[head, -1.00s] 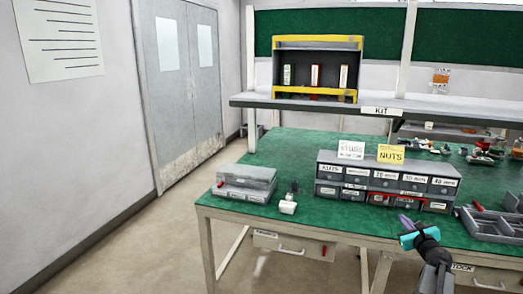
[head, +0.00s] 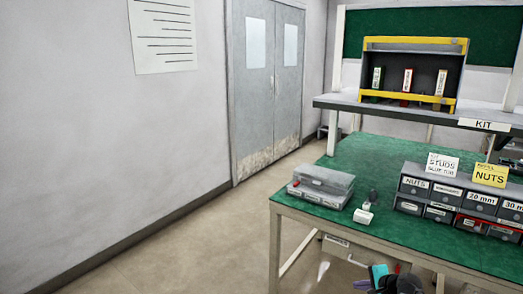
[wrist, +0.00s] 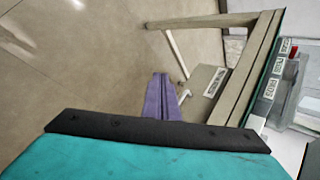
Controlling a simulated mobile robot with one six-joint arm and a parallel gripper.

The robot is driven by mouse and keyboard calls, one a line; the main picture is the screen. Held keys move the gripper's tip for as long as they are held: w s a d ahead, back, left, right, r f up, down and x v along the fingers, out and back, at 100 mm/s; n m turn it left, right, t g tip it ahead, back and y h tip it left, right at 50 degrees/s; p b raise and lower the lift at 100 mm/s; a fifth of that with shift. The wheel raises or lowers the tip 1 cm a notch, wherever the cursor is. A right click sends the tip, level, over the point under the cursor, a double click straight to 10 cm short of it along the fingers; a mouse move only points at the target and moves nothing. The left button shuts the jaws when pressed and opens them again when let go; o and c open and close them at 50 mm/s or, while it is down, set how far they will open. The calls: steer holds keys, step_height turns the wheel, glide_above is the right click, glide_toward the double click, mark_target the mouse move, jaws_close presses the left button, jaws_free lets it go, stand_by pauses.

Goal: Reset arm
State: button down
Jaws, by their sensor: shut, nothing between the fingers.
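My gripper (head: 378,275) is low at the bottom edge of the head view, in front of the bench's front side. Its teal and dark parts show there, but the fingertips are hard to make out. In the wrist view the purple fingers (wrist: 160,97) are together with nothing between them. They point toward the floor and the bench frame, apart from both.
The green-topped bench (head: 345,150) holds a grey case (head: 322,184), a small white item (head: 363,216) and labelled drawers (head: 445,195). A yellow-edged kit rack (head: 415,72) stands on the shelf above. Floor (head: 200,235) to the left is clear, up to grey double doors (head: 268,85).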

steer(key=s+a+f+n+g+h, duration=0.2)
steer(key=s+a+f+n+g, duration=0.3)
steer(key=s+a+n, duration=0.4)
steer(key=s+a+f+n+g+h, duration=0.1)
steer(key=s+a+f+n+g, duration=0.2)
steer(key=s+a+f+n, duration=0.6)
steer(key=s+a+f+m+g, duration=0.1)
steer(key=s+f+g, duration=0.2)
steer(key=s+f, duration=0.5)
steer(key=s+a+f+g, duration=0.1)
steer(key=s+f+g, duration=0.1)
steer(key=s+f, duration=0.6)
steer(key=s, duration=0.7)
steer(key=shift+s+a+m+g, duration=0.2)
steer(key=shift+m+g, duration=0.2)
